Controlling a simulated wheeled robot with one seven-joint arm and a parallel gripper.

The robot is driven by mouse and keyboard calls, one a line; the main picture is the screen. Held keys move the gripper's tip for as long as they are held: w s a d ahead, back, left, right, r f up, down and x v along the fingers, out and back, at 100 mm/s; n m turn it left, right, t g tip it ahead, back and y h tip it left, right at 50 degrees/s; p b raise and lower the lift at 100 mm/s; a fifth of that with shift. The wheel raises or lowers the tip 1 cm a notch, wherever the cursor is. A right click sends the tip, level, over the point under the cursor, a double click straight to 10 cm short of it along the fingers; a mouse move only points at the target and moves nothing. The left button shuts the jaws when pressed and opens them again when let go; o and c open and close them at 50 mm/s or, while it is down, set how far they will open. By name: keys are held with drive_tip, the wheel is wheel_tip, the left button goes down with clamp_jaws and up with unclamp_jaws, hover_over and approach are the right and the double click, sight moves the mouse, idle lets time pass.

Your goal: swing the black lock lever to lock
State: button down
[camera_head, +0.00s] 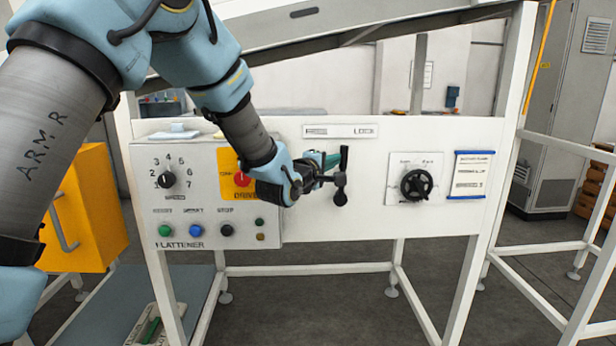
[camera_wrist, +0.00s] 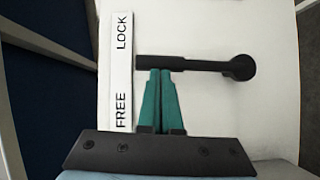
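The black lock lever (camera_head: 342,172) stands about upright on the white panel, its hub at the bottom and its handle pointing up at the FREE/LOCK label (camera_head: 340,131). In the wrist view the lever (camera_wrist: 200,65) lies across the picture with its round hub at right. Its handle end is by the label (camera_wrist: 122,70), between the two words. My gripper (camera_head: 325,162) is on the left of the lever. In the wrist view its teal fingers (camera_wrist: 160,74) are together, side by side, with tips at the lever's FREE-side edge; they appear to touch it, not straddle it.
Left of the lever is a control box (camera_head: 205,190) with a knob, coloured buttons and a red emergency stop (camera_head: 242,179), partly behind my arm. A black handwheel (camera_head: 417,184) and a blue-edged notice (camera_head: 471,175) are to the right. The panel between lever and handwheel is clear.

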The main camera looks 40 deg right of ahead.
drive_tip(key=shift+s+d+r+m+y+b, duration=0.15)
drive_tip(key=shift+s+d+m+y+b, duration=0.15)
drive_tip(key=shift+s+d+m+y, duration=0.65)
drive_tip(key=shift+s+d+f+m+y+b, duration=0.2)
drive_tip(key=shift+s+d+m+b, duration=0.1)
drive_tip(key=shift+s+d+b, duration=0.3)
drive_tip(key=shift+s+d+f+m+y+b, duration=0.15)
drive_tip(key=shift+s+d+m+b, duration=0.2)
drive_tip(key=shift+d, duration=0.4)
drive_tip(key=shift+r, duration=0.1)
